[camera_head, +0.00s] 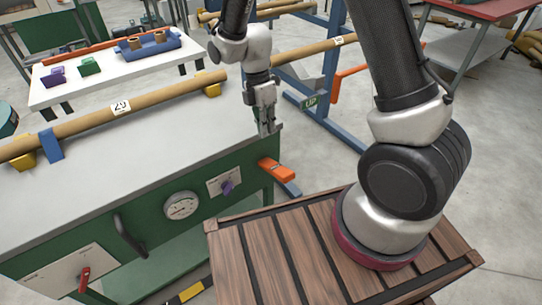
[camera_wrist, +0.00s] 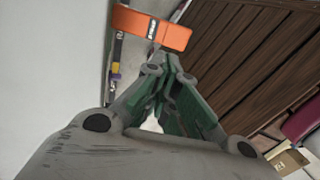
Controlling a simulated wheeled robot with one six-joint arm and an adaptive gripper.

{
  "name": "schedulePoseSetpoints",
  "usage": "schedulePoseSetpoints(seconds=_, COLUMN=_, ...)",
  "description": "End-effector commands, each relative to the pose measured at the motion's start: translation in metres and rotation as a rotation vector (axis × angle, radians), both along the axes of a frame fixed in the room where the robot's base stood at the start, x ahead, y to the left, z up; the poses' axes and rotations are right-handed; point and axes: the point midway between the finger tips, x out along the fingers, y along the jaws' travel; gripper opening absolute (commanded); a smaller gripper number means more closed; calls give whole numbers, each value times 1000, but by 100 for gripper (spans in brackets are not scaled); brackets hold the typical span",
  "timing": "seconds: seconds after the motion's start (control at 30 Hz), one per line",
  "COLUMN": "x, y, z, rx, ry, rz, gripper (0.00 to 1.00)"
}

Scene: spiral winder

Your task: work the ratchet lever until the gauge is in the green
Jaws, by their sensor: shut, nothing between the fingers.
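An orange grip (camera_head: 277,170) on a grey-blue bar sticks out at the right end of the green cabinet; it looks like the ratchet lever. My gripper (camera_head: 266,130) points down at the bench top's right edge, above and slightly left of the grip in the head view. The gripper (camera_wrist: 168,62) is shut and empty. I cannot tell whether it touches the lever. The round white gauge (camera_head: 182,206) is on the cabinet front; its needle and green zone are too small to read.
A purple knob (camera_head: 228,187), a black handle (camera_head: 130,238) and a red lever (camera_head: 85,280) are on the cabinet front. A long tube (camera_head: 150,105) lies along the bench top. Slatted wood (camera_head: 270,255) fills the front.

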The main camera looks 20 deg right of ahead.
Motion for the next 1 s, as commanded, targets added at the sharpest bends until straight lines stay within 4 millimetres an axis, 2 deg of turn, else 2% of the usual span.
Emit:
schedulePoseSetpoints(seconds=0.27, x=-17, y=-6, z=8, rx=-34, ry=84, rz=-9, gripper=0)
schedulePoseSetpoints(seconds=0.67, x=-19, y=-7, z=6, rx=-38, ry=91, rz=-11, gripper=0)
schedulePoseSetpoints(seconds=0.87, x=-28, y=-10, z=-17, rx=-39, ry=94, rz=-11, gripper=0)
schedulePoseSetpoints(seconds=1.0, x=-38, y=-13, z=-45, rx=-40, ry=94, rz=-12, gripper=0)
